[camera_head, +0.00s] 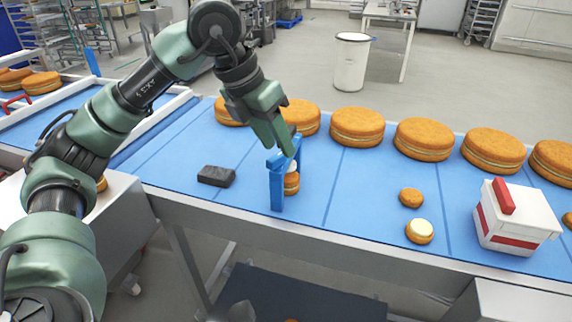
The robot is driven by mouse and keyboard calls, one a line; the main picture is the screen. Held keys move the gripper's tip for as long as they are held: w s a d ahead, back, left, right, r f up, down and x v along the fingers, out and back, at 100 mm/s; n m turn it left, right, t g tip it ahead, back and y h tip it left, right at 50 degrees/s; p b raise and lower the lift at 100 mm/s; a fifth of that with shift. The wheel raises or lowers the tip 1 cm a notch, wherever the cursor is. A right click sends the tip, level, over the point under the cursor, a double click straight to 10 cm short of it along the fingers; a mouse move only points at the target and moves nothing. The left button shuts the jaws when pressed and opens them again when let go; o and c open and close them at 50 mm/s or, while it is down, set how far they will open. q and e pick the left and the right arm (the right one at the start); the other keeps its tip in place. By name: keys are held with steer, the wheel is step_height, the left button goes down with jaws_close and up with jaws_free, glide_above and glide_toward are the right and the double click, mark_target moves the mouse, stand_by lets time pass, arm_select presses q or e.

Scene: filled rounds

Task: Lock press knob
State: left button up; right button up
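A blue press frame (277,190) stands upright on the blue belt, with a small filled round (291,184) inside it and a pale piece just above that round. My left gripper (282,148) points down at the top of the frame, touching or just above it. Its fingers look close together, and I cannot tell whether they hold anything. A knob on the press cannot be made out; the gripper covers part of the frame's top. My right gripper is not in view.
A dark block (216,176) lies left of the press. Large rounds (357,127) line the belt's back. A small round (411,197) and a cream-topped one (419,231) lie right, before a white box with red handle (510,228). The belt between is clear.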

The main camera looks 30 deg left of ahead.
mark_target(276, 156)
arm_select(q)
steer(key=shift+t+y, duration=0.4)
steer(key=shift+y, duration=0.4)
steer(key=w+a+f, duration=0.1)
steer(key=f, duration=0.1)
steer(key=w+a+f, duration=0.1)
steer(key=f, duration=0.1)
steer(key=w+a+f, duration=0.1)
steer(key=w+f, duration=0.1)
steer(key=shift+f, duration=0.2)
jaws_close()
